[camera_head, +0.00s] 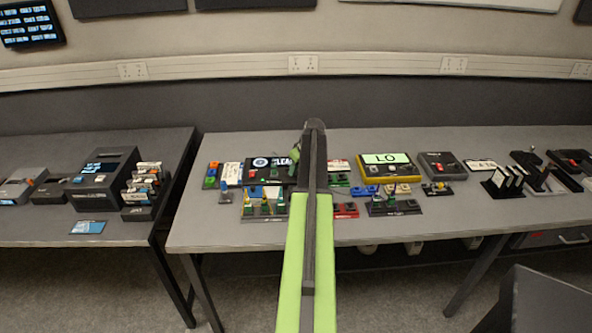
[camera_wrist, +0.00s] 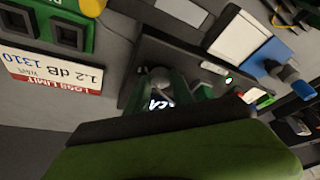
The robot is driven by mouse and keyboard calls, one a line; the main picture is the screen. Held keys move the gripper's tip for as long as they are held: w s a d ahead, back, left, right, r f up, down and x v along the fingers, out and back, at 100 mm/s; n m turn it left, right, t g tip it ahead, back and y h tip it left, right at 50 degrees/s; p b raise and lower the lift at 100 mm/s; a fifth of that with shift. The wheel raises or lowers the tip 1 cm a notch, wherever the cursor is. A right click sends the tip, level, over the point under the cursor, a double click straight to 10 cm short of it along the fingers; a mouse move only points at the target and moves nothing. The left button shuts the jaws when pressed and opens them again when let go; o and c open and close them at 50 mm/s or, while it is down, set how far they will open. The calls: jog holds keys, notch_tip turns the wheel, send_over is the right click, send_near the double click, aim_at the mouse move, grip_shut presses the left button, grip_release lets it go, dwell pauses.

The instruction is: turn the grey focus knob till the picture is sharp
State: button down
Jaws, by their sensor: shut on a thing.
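A black scope unit (camera_head: 257,178) lies on the middle table. Its screen (camera_head: 282,163) shows a round bluish picture beside white letters that read "CLEA" before my arm covers the rest. My gripper (camera_head: 295,156) reaches over the unit's right end, and the arm hides the knob in the head view. In the wrist view, my green fingers (camera_wrist: 163,88) are closed around the grey focus knob (camera_wrist: 160,74). Part of the lit lettering shows beside the fingers, and my wrist covers the rest of the screen. I cannot judge full sharpness.
A yellow unit (camera_head: 390,167) with a green "LO" display stands to the right. A white loss-limit card (camera_wrist: 55,72) lies close by in the wrist view. Small coloured-plug blocks (camera_head: 265,207) sit along the front. Bare table (camera_head: 215,236) is free at the front left.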

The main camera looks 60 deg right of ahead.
jog(key=shift+m, duration=0.5)
jog(key=c, duration=1.1)
grip_release()
jog(key=shift+s+r+p, duration=0.15)
jog(key=shift+r+p, duration=0.35)
jog(key=p+v, duration=1)
jog(key=v, duration=0.1)
jog(key=p+v, duration=0.5)
jog(key=shift+a+r, duration=0.2)
jog(key=shift+a, duration=0.1)
